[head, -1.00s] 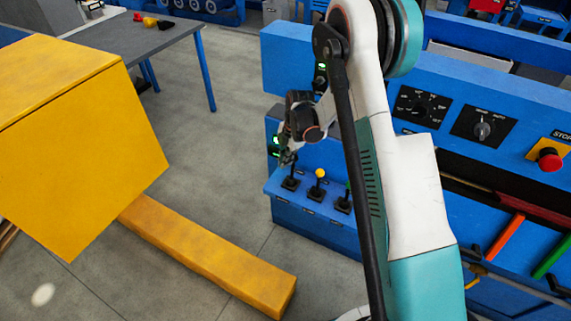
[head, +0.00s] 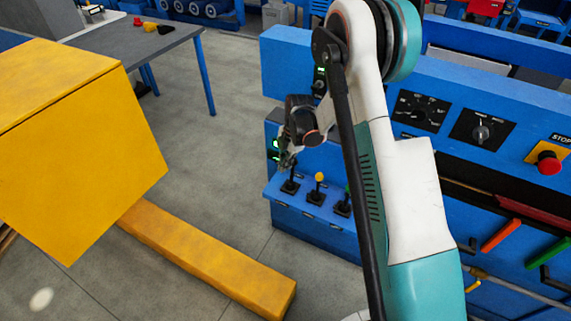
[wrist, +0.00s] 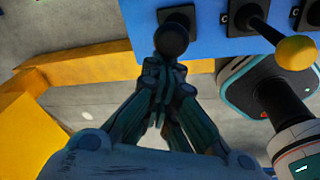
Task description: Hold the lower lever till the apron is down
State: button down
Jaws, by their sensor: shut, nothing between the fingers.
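A row of three levers stands on a small blue ledge in the head view: a black-knobbed one (head: 290,186), a yellow-knobbed one (head: 318,190) and a green-knobbed one (head: 344,205). My gripper (head: 287,164) is shut and empty at the left, black-knobbed lever. In the wrist view my closed fingertips (wrist: 168,72) lie right at its black knob (wrist: 172,38); contact cannot be told for sure. The yellow knob (wrist: 296,52) is to the right. Lever labels are unreadable. I cannot identify the apron with certainty.
The blue machine panel (head: 470,95) carries two dials and a red stop button (head: 549,162). Orange (head: 501,235) and green (head: 547,252) handles sit below. A yellow box (head: 80,150) and beam (head: 205,255) stand left. Grey floor lies between.

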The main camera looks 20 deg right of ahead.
jog(key=shift+s, duration=0.1)
jog(key=shift+s+a+f+b, duration=0.25)
jog(key=shift+s+a+b, duration=0.1)
jog(key=shift+s+a, duration=0.15)
dwell(0.3)
jog(key=s+a+r+p, duration=0.2)
jog(key=a+r+p, duration=0.1)
jog(key=r, duration=0.5)
jog(key=shift+s+a+r+p, duration=0.15)
jog(key=shift+s+r+p, duration=0.05)
jog(key=shift+s+p, duration=0.2)
dwell(0.3)
